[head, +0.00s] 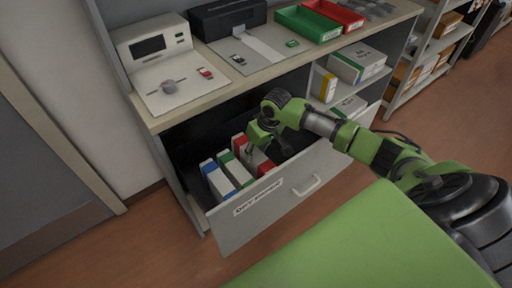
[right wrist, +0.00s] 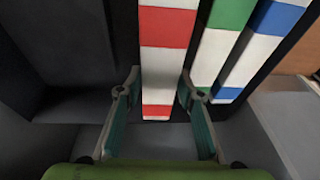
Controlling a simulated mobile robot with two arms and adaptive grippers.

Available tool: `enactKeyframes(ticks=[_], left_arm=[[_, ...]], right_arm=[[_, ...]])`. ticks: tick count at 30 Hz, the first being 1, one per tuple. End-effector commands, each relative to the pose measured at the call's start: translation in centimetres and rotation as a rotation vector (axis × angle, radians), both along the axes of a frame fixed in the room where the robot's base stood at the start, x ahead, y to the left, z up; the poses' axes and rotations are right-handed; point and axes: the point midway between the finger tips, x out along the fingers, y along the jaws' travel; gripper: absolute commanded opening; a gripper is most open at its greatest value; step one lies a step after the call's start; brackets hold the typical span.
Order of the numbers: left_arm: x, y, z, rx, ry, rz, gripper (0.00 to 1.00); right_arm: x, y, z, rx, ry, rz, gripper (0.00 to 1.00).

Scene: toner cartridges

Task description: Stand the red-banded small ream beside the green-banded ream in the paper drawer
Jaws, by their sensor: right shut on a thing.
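The red-banded small ream (right wrist: 165,62) stands upright between the fingers of my right gripper (right wrist: 155,95) in the right wrist view. My right gripper (head: 254,150) is shut on it and reaches down into the open paper drawer (head: 262,205) in the head view. The red-banded ream (head: 264,168) is partly hidden by the gripper there. The green-banded ream (head: 234,170) stands right beside it, with a narrow gap in the right wrist view (right wrist: 222,45). I cannot tell whether the red-banded ream rests on the drawer floor. My left gripper is not in view.
A blue-banded ream (head: 217,180) stands on the far side of the green one, near the drawer's left wall. The drawer floor to the right of the red-banded ream looks free. The counter (head: 230,82) overhangs the back of the drawer.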

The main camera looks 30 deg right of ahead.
Motion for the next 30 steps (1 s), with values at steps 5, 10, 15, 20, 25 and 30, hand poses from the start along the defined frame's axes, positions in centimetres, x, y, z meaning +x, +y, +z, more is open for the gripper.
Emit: enactKeyframes(ticks=[5, 10, 15, 20, 25, 30], left_arm=[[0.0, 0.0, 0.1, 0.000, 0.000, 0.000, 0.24], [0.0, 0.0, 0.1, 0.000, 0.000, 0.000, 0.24], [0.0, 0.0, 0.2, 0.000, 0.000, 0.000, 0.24], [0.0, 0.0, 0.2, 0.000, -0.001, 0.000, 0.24], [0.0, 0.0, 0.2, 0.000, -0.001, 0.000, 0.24], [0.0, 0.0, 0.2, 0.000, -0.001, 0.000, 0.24]], right_arm=[[0.3, 0.0, 0.4, 0.002, -0.009, 0.000, 0.00], [0.3, 0.0, -0.1, 0.002, -0.008, 0.000, 0.00], [0.3, 0.0, -0.5, 0.002, -0.009, 0.000, 0.00], [0.3, 0.0, -0.8, 0.001, -0.008, 0.000, 0.00], [0.0, 0.0, -1.1, -0.001, 0.000, 0.001, 0.52], [0.0, 0.0, -1.1, 0.000, -0.001, 0.001, 0.52]])
